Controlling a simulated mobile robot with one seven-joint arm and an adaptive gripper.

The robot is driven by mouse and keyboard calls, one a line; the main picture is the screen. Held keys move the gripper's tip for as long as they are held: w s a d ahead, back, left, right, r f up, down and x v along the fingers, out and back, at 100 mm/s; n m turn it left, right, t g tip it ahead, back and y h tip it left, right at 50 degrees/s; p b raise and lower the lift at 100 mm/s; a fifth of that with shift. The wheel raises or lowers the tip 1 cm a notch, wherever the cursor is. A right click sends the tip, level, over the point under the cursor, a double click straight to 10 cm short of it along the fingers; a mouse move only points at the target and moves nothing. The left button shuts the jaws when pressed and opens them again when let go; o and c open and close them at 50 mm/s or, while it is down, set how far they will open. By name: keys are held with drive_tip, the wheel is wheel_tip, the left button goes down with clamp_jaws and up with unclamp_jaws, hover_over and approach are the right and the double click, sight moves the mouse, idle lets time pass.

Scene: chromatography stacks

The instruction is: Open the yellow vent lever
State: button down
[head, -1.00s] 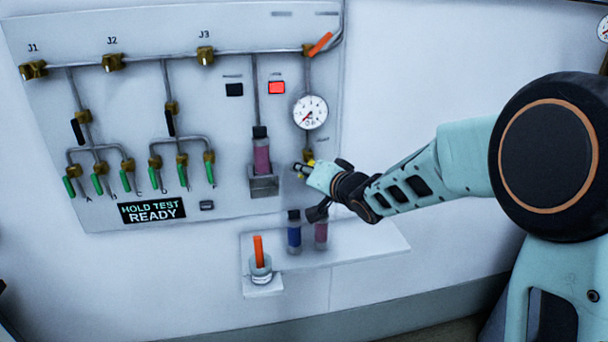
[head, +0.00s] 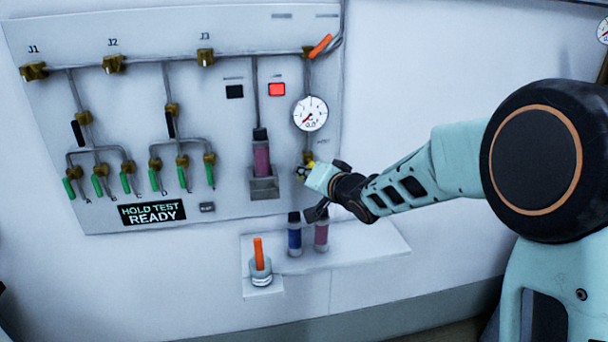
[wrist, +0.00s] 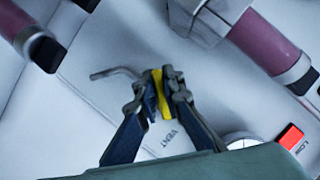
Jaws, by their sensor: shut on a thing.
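The yellow vent lever (wrist: 160,95) is between my gripper's two dark fingers in the wrist view. The lettering VENT is on the panel just below it. My gripper (wrist: 160,84) is shut on the lever, with a finger pad on each side. In the head view only a bit of the yellow lever (head: 311,164) shows, at the bottom of the pipe under the round gauge. My gripper (head: 303,172) covers most of the valve there, so the lever's angle is hard to tell.
The pressure gauge (head: 310,114) is above the lever, with a lit red indicator (head: 277,89) beside it. A pink column (head: 261,158) stands in a holder to the left. A shelf (head: 370,246) below carries a blue vial (head: 294,232) and a pink vial (head: 321,235) close under my wrist.

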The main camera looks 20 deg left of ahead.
drive_tip(key=shift+f, duration=0.1)
drive_tip(key=n+h+b, duration=0.1)
drive_tip(key=b, duration=0.3)
drive_tip(key=d+n+h+b, duration=0.1)
drive_tip(key=n+b, duration=0.1)
drive_tip(key=b, duration=0.2)
drive_tip(key=f+n+t+h+b, duration=0.1)
drive_tip(key=b, duration=0.3)
drive_tip(key=shift+w+d+n+b, duration=0.2)
drive_tip(key=shift+w+n+b, duration=0.1)
drive_tip(key=shift+w+n, duration=0.1)
drive_tip(key=shift+d+r+h+b, duration=0.1)
drive_tip(key=shift+r+h+b, duration=0.15)
drive_tip(key=shift+b, duration=0.5)
drive_tip(key=shift+w, duration=0.1)
drive_tip(key=c, duration=2)
unclamp_jaws()
drive_tip(key=shift+c, duration=0.2)
